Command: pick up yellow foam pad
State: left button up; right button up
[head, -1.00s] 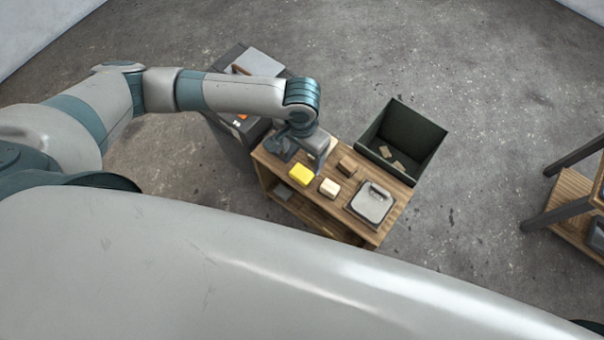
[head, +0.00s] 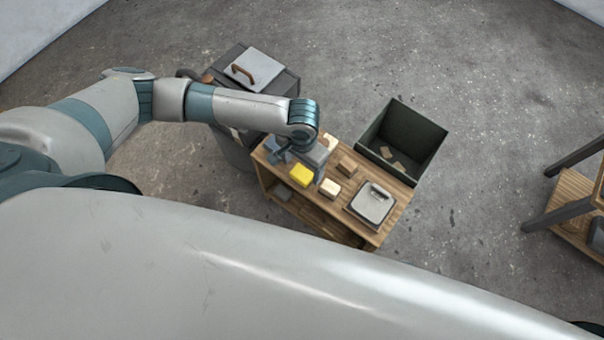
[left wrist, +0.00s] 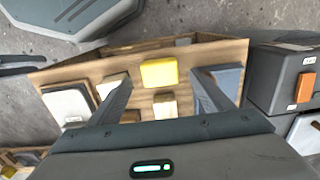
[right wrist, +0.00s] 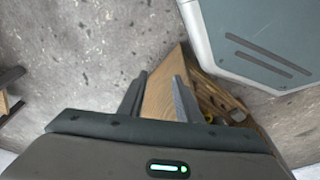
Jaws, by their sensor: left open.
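The yellow foam pad (head: 301,176) lies on the small wooden table (head: 345,232), near its left end. My left gripper (head: 303,158) is over the table just behind the pad, pointing down, and hides a little of the area beside it. In the left wrist view the pad (left wrist: 159,73) shows ahead between the two spread fingers of the left gripper (left wrist: 164,80), which is open and empty. My right gripper (right wrist: 159,78) shows only in its own wrist view, with a gap between its fingers and nothing in it, over the floor and a wooden edge.
Pale blocks (head: 329,188), a brown block (head: 347,169), a grey scale-like device (head: 372,205) and a blue-grey block (left wrist: 219,85) share the table. A dark green open bin (head: 403,143) stands behind right. A dark cabinet (head: 283,85) stands behind left. Another shelf (head: 570,205) is far right.

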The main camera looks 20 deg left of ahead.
aim_at(302, 175)
pick_arm(q)
jog(key=shift+f, duration=1.4)
jog(key=shift+c, duration=0.2)
jog(key=c, duration=1.1)
